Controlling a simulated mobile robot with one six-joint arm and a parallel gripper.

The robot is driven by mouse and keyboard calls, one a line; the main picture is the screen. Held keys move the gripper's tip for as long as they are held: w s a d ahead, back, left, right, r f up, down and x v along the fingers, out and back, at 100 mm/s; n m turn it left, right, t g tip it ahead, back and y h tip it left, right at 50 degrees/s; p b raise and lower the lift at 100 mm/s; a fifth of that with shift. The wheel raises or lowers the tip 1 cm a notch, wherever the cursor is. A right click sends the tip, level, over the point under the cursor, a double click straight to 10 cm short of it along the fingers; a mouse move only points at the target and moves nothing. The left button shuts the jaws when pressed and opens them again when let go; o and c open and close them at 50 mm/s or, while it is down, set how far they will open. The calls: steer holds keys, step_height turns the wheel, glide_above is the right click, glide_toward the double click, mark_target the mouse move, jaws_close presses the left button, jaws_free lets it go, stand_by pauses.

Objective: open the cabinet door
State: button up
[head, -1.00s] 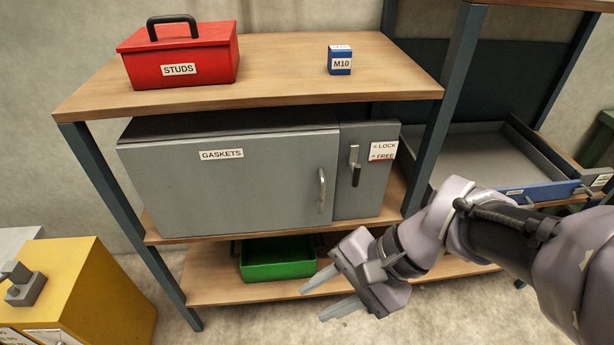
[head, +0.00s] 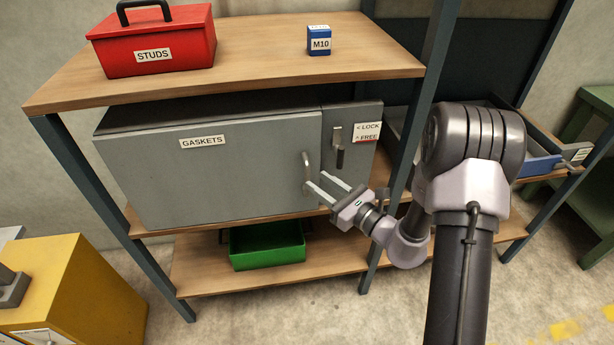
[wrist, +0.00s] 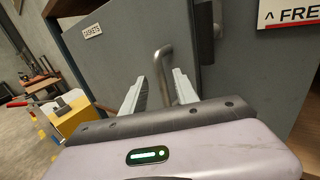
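The grey cabinet door (head: 220,170) has a GASKETS label and looks shut in the head view. Its metal bar handle (head: 307,172) is near the door's right edge. My gripper (head: 316,180) is at this handle with its fingers apart. In the wrist view the open fingers (wrist: 158,82) point at the door, and the handle (wrist: 165,62) shows between them, nearer the right finger. Whether a finger touches it I cannot tell. Right of the door, a latch lever (head: 339,148) has its dark grip pointing down, beside a LOCK/FREE label (head: 367,132).
The cabinet stands on a shelf under a wooden top (head: 250,65) with a red STUDS toolbox (head: 155,45) and a blue M10 box (head: 320,41). A green bin (head: 267,245) sits below. A dark rack post (head: 405,150) is close to my arm. A yellow cabinet (head: 75,290) stands left.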

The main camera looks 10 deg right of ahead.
mark_target(309, 176)
steer(key=x, duration=0.5)
steer(key=shift+w+a, duration=0.1)
steer(key=shift+w, duration=0.05)
jaws_close()
stand_by(1.2)
